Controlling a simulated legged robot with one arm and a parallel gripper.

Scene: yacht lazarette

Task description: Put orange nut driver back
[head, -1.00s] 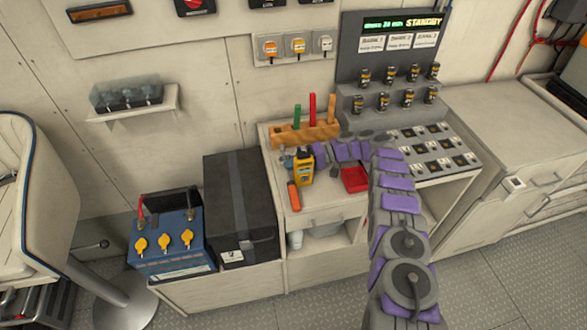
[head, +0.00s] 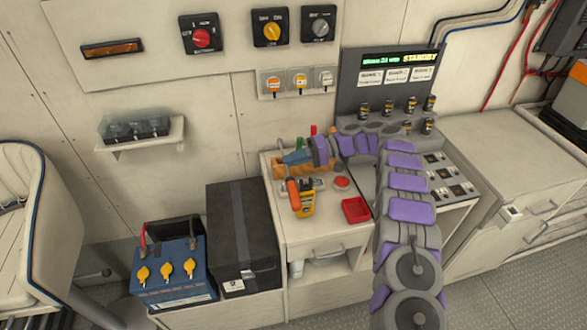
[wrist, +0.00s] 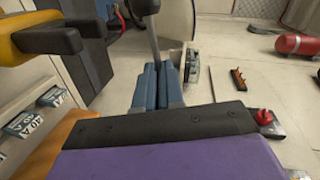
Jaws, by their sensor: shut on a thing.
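My gripper (head: 292,158) is above the bench top at the front of the wooden tool rack (head: 291,168). It is shut on the orange nut driver (head: 293,189), whose orange handle hangs below the jaws and overlaps the yellow meter in the head view. In the wrist view the blue fingers (wrist: 158,86) are close together; I cannot make out the orange handle there. The rack holds tools with green and red handles; my arm hides part of it. A strip of the rack shows at the lower left of the wrist view (wrist: 48,150).
The yellow meter (head: 304,208) lies below the driver. A red tray (head: 355,210) and a red round button (head: 342,183) are to the right. A black box (head: 243,240) and blue battery (head: 173,270) stand left. The battery panel (head: 388,80) rises behind my arm.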

